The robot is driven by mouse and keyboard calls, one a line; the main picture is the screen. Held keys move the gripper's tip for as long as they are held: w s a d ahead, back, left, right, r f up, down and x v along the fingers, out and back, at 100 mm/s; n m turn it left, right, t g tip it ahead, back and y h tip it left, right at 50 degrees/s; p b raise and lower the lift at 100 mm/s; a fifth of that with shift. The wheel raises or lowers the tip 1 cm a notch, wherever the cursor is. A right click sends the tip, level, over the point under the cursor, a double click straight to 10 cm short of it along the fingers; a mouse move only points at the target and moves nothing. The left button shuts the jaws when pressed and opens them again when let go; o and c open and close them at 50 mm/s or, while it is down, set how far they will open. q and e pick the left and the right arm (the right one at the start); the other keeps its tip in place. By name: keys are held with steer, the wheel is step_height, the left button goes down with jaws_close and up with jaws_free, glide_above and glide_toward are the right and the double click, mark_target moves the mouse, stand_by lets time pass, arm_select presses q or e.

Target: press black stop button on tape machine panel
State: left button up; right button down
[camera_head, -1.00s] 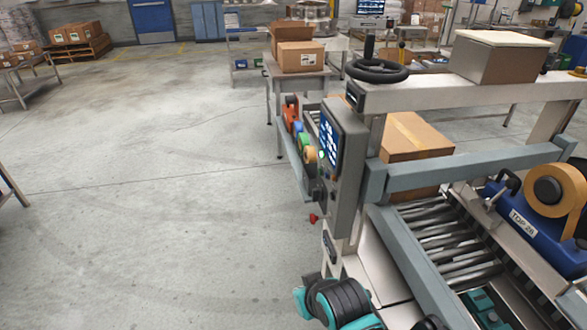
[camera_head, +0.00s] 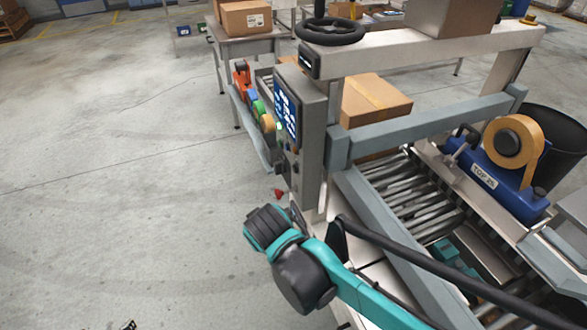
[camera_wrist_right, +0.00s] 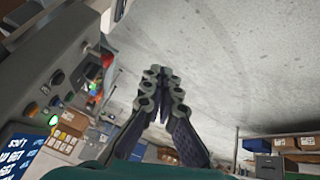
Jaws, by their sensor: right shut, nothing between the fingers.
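The tape machine's grey control panel (camera_head: 310,115) stands left of the rollers, with a lit blue screen (camera_head: 287,105) and small controls below it. In the right wrist view the panel (camera_wrist_right: 35,65) fills the left side. It shows a lit green button (camera_wrist_right: 53,120) and a black round control (camera_wrist_right: 57,78); I cannot read which one is stop. My right gripper (camera_wrist_right: 165,88) is shut and empty, apart from the panel and to its right. In the head view my right arm is in front of the machine. A dark tip at the bottom left edge may be my left gripper (camera_head: 128,325).
A red knob (camera_head: 279,193) sticks out below the panel. Tape rolls (camera_head: 259,110) lie on a side shelf behind it. A black handwheel (camera_head: 330,31) tops the frame, and a carton (camera_head: 374,105) sits at the rollers. The floor on the left is clear.

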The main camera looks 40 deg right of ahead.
mark_target(295, 169)
steer(key=w+d+h, duration=0.3)
steer(key=w+h, duration=0.1)
steer(key=w, duration=0.4)
steer(key=w+d+h+p, duration=0.1)
steer(key=w+d+h, duration=0.2)
steer(key=w+h, duration=0.2)
steer(key=w, duration=0.2)
steer(key=shift+w+r+n+g, duration=0.25)
steer(key=shift+w+n+g, duration=0.05)
steer(key=shift+w+n, duration=0.1)
steer(key=s+d, duration=0.2)
steer(key=d, duration=0.6)
steer(key=shift+d, duration=0.3)
stand_by(0.4)
steer(key=shift+s+d, duration=0.15)
steer(key=shift+d, duration=0.3)
